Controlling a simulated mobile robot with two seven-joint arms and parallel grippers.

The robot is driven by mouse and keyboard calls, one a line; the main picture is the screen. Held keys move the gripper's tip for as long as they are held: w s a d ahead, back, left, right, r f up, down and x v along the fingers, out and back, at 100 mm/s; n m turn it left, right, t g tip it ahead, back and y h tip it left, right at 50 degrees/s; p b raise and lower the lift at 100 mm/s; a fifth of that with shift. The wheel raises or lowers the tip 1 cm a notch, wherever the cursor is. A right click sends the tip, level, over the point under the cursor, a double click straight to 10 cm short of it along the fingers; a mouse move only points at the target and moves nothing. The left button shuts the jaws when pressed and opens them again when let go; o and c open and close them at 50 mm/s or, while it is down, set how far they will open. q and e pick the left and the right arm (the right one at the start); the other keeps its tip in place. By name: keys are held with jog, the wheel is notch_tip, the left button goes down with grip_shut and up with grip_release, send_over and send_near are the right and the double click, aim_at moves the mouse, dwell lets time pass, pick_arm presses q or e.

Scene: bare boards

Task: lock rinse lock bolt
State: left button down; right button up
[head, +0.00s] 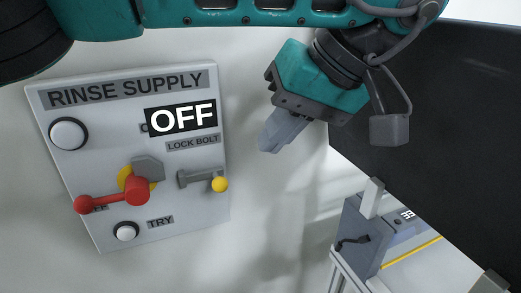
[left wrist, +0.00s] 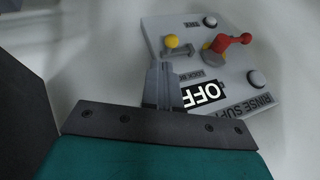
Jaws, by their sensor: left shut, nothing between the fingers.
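The rinse supply panel (head: 70,165) is a pale board on the wall at the left of the head view. Its display (head: 181,118) reads OFF. The lock bolt (head: 195,180) is a grey bar with a yellow knob (head: 220,184) at its right end, below the LOCK BOLT label. A red handle (head: 137,190) on a yellow and grey mount points left. My left gripper (head: 268,146) is shut and empty, right of the panel and apart from it. In the left wrist view its fingers (left wrist: 163,82) overlap the panel, and the yellow knob (left wrist: 172,41) shows beyond them. My right gripper is out of view.
White round buttons (head: 68,134) and (head: 126,232) sit on the panel, the lower one beside TRY. A large dark panel (head: 430,110) stands at the right. A grey fixture (head: 362,235) is at the lower right. The wall between panel and fixture is bare.

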pick_arm(q)
jog(key=x, duration=0.9)
jog(key=shift+b, duration=0.45)
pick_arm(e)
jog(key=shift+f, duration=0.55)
